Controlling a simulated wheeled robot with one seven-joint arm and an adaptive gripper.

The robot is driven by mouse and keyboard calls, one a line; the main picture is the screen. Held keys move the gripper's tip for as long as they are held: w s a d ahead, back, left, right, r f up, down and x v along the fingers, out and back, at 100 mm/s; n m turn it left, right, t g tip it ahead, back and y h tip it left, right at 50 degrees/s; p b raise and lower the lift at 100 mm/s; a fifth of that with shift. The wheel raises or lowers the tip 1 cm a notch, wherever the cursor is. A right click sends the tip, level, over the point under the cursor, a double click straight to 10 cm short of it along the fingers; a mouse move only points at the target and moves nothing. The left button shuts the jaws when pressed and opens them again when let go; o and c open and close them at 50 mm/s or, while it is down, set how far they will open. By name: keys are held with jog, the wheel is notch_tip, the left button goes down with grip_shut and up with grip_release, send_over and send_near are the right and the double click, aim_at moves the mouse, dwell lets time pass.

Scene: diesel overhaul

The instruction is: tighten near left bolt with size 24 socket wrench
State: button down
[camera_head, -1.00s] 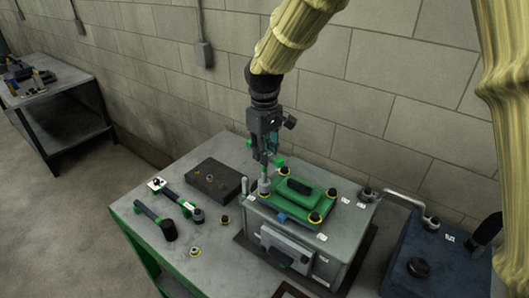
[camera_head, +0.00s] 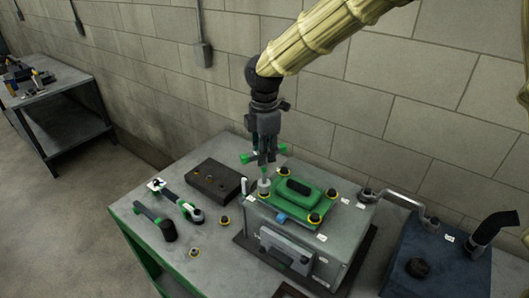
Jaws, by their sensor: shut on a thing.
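My gripper (camera_head: 264,153) is shut on a socket wrench with green parts (camera_head: 248,158) showing on both sides of the fingers. The wrench points down, and its grey socket (camera_head: 264,187) stands upright at the left corner of the green cover (camera_head: 291,203). The near left bolt (camera_head: 267,198) shows a yellow rim just below the socket; I cannot tell how fully the socket sits over it. Other bolts with yellow rings show at the cover's other corners. The cover lies on a grey engine block (camera_head: 335,243).
Two more green-and-black wrenches (camera_head: 148,214) lie on the bench (camera_head: 140,240) at left, near loose ringed bolts (camera_head: 194,251). A dark block with holes (camera_head: 214,180) lies behind them. A blue box (camera_head: 430,260) with a curved pipe (camera_head: 398,202) stands at right. The wall is close behind.

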jog(key=n, duration=0.6)
jog(key=shift+n, duration=0.3)
jog(key=n, duration=0.5)
dwell(0.4)
